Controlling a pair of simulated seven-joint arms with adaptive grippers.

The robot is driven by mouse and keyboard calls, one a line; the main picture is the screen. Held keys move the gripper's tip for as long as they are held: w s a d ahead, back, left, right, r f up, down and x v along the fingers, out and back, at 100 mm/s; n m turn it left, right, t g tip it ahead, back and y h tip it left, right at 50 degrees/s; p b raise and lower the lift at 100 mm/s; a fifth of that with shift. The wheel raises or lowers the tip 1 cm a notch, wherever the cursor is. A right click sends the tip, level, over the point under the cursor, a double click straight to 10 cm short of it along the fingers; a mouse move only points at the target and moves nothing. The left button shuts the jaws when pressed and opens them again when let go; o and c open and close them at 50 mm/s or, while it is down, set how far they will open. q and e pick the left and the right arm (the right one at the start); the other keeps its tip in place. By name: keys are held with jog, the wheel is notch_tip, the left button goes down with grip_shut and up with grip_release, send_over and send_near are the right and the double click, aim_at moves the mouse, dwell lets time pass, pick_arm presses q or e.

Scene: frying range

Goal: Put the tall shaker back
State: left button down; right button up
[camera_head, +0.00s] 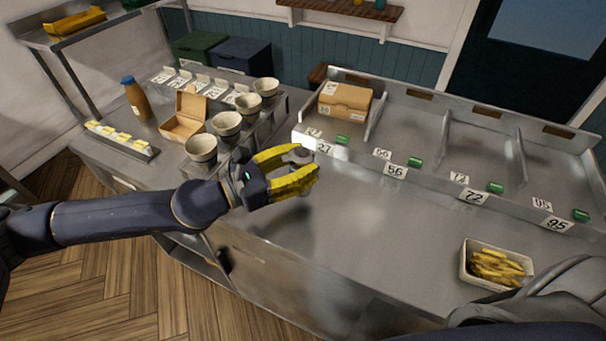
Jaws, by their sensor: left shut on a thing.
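My left gripper (311,170) reaches in from the left over the steel counter. Its yellow fingers are shut on a grey metallic thing, which looks like the tall shaker (299,156). Only its rounded top shows clearly, as the fingers hide most of its body. The gripper holds it above the counter, with a dark shadow below. Part of my right arm fills the lower right corner, and its fingers are not in view.
Several cups (201,149) stand in a row left of the gripper, near an open carton (187,115) and a brown bottle (136,98). Numbered steel bays (480,145) line the back, one with a closed box (345,102). A fries tray (467,277) sits lower right. The middle counter is clear.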

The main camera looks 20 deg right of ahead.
pick_arm(q)
jog(key=shift+f, duration=1.95)
jog(key=shift+f, duration=0.2)
jog(key=c, duration=0.8)
grip_release()
jog(key=shift+r, duration=0.1)
jog(key=shift+r, duration=0.15)
jog(key=v, duration=1.2)
